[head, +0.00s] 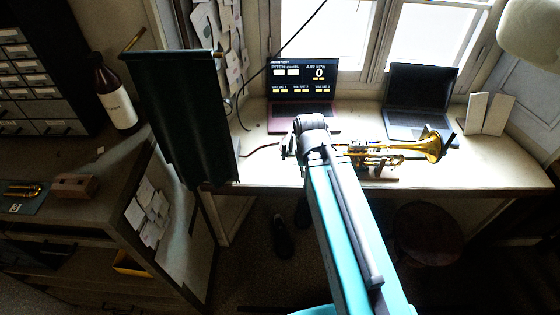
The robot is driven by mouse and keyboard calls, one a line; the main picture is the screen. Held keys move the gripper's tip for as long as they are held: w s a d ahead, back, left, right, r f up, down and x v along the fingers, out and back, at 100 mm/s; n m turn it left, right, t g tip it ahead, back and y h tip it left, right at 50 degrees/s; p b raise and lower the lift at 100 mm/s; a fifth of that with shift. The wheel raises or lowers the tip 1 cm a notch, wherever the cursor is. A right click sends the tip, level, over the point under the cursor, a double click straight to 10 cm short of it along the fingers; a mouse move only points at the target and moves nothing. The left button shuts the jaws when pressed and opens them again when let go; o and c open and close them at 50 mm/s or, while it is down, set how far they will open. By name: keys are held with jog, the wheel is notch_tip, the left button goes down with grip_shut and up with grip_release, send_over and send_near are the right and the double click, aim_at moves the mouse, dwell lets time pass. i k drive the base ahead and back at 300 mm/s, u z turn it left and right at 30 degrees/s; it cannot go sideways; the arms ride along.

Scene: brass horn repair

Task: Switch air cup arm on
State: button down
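A brass trumpet (425,149) lies level across the window bench, its bell to the right. Its left end is hidden by my arm. A small dark part (287,147) shows just left of my arm, with a dark red hose (262,149) running left from it. I cannot tell whether it is the air cup arm or its switch. A screen (303,95) behind reads pitch cents, air kPa 0 and valve labels. My teal and grey arm reaches up the middle of the head view to the bench. I cannot make out my gripper's fingers.
A dark open laptop (419,100) and white upright boards (488,113) stand at the bench's right. A tall dark panel (185,115) rises at the left, near a brown bottle (113,95). A round stool (428,232) is under the bench (500,165).

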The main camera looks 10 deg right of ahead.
aim_at(288, 139)
jog(key=k, duration=1.4)
jog(key=z, duration=0.25)
jog(key=i, duration=1)
jog(key=z, duration=0.05)
